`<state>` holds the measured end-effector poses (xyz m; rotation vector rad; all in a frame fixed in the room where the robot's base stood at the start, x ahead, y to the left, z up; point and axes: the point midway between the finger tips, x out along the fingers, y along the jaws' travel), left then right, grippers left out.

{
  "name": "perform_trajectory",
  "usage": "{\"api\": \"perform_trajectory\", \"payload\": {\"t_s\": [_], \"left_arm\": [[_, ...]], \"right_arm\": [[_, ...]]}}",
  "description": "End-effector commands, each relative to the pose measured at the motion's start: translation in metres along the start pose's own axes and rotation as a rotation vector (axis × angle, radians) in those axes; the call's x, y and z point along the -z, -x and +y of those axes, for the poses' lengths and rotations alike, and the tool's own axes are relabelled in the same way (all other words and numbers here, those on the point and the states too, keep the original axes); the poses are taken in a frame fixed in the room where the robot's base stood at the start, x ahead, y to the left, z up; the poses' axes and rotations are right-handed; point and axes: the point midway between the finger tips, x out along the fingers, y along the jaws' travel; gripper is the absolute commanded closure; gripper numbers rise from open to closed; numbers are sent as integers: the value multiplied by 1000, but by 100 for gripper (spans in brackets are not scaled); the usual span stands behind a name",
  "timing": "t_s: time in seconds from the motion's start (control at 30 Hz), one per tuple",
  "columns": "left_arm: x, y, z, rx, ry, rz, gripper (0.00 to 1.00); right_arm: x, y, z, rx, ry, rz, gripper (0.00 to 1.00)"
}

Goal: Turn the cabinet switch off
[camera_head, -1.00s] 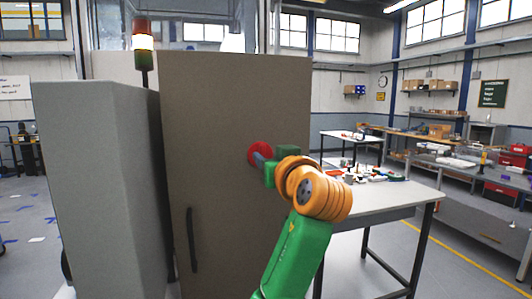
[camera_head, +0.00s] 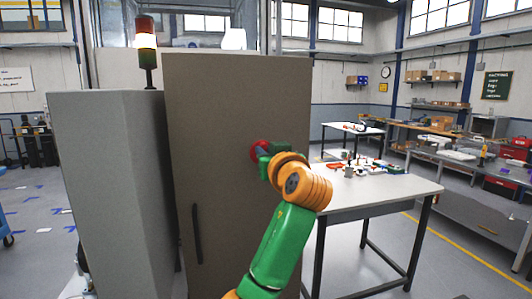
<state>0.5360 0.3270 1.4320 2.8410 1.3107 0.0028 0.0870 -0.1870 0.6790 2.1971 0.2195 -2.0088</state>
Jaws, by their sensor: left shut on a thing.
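The tall brown cabinet (camera_head: 235,95) stands in the middle of the view with its door closed. A round red switch (camera_head: 256,147) sits on the right part of its front, partly hidden by my gripper. My left gripper (camera_head: 264,151) is at the switch, shut on it; its green and orange wrist hides most of the fingers. The switch's turn angle cannot be made out. My right gripper is not in view.
A grey cabinet (camera_head: 110,180) stands beside the brown one on the left. A black handle (camera_head: 197,234) sticks out low on the brown door. A white-topped table (camera_head: 385,190) with small parts stands close on the right. A signal lamp (camera_head: 146,40) rises behind.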

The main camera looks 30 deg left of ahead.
Motion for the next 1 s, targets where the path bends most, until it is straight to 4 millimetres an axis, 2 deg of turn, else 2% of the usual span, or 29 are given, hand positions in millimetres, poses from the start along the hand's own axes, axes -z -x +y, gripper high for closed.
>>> {"api": "perform_trajectory", "payload": {"t_s": [0.27, 0.6, 1.0], "left_arm": [[-1, 1, -1, -3, 128, 2, 100], [-2, 1, -5, -4, 438, 3, 100], [-4, 1, -10, -2, 818, 2, 100]], "right_arm": [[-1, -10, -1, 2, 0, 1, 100], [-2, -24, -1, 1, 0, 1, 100], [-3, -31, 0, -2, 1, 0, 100]]}}
